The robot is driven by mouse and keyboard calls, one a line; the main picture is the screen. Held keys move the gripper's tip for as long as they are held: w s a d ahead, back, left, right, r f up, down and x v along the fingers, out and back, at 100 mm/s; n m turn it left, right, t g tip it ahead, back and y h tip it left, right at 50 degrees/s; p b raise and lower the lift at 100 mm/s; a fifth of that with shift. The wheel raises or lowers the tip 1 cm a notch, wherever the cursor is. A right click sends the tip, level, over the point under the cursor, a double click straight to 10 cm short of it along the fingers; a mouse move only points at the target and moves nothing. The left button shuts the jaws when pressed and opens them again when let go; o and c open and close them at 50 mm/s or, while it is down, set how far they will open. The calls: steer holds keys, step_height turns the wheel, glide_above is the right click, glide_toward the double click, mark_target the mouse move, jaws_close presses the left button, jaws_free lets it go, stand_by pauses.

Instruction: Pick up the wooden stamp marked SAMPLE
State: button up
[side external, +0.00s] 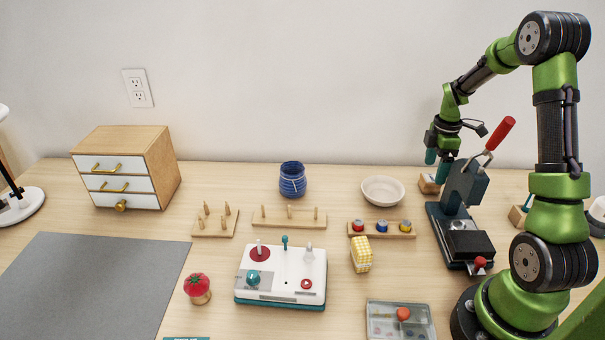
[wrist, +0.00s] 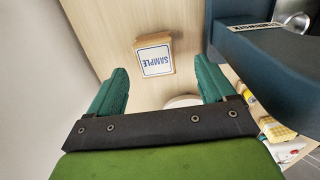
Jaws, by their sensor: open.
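The wooden stamp (wrist: 155,58) lies on the table in the wrist view, a small wood block with a white, blue-framed label reading SAMPLE, upside down in the picture. In the side external view a small wooden block (side external: 428,185), which looks like the same stamp, sits at the back right beside the press. My gripper (wrist: 161,68) is open, with one green finger to each side of the stamp in the wrist view and nothing between them. In the side external view my gripper (side external: 439,161) hangs just above the block, apart from it.
A dark blue press (side external: 464,192) with a red-tipped lever stands close to the right of my gripper. A white bowl (side external: 383,190) is to the left. A board with colored spools (side external: 381,230) lies in front of the bowl. The wall is close behind.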

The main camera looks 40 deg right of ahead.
mark_target(432, 178)
steer(key=f, duration=0.5)
steer(key=shift+w+d, duration=0.2)
steer(key=shift+w, duration=0.05)
steer(key=shift+c, duration=0.3)
steer(key=c, duration=1)
